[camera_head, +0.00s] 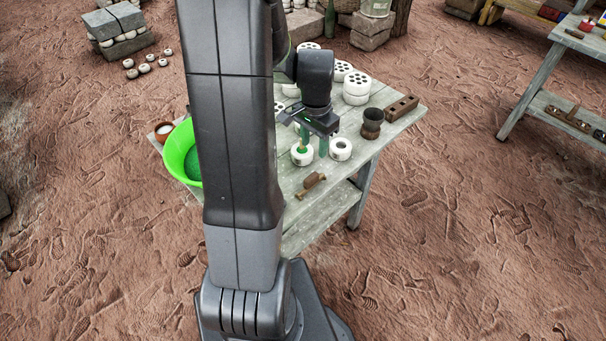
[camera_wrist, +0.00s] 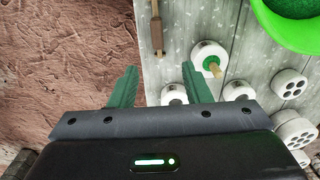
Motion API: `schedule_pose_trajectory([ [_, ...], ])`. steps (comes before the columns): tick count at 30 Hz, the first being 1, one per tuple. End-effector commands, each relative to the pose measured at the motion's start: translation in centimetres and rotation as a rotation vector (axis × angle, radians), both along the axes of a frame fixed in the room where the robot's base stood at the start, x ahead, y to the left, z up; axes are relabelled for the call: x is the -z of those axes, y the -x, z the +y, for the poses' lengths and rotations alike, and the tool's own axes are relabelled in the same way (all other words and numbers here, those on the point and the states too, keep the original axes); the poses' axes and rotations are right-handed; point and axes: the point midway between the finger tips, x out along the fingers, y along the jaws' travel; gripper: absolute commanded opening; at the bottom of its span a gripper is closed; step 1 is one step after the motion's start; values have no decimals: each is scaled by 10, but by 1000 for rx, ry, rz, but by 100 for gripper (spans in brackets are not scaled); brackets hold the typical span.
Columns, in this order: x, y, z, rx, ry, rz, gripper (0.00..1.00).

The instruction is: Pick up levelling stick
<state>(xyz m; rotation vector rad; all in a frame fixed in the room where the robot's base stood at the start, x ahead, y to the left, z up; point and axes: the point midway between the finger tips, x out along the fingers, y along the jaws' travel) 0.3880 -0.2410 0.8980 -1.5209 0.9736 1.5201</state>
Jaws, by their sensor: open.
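A brown wooden tool with a thinner handle, which may be the levelling stick, lies near the table's edge (camera_head: 312,185); it also shows at the top of the wrist view (camera_wrist: 157,36). A short wooden stick (camera_wrist: 214,69) stands tilted in a white round piece with a green centre (camera_wrist: 202,51); that piece also shows in the head view (camera_head: 302,158). I cannot tell which is the levelling stick. My gripper (camera_head: 314,146) has green fingers, open and empty, above the table.
A bright green bowl (camera_head: 183,160) stands on the left, partly hidden by my arm. White round pieces (camera_head: 341,149), a dark cup (camera_head: 372,124) and a holed brick (camera_head: 401,108) share the grey wooden table (camera_head: 395,137). Another table (camera_head: 540,75) stands at right; bare ground lies between.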

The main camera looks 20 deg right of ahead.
Motion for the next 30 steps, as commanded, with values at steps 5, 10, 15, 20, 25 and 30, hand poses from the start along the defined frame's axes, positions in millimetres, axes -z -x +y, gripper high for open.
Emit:
schedule_pose_trajectory([
  [5, 32, 2, 1, 0, -4, 7, 44],
  [10, 63, 1, 1, -1, -2, 4, 44],
  [15, 78, 1, 1, -2, -1, 2, 44],
  [20, 87, 3, 3, -3, -2, 4, 44],
  [25, 110, 7, 8, -4, -3, 6, 44],
  [30, 128, 6, 8, -3, -2, 3, 44],
])
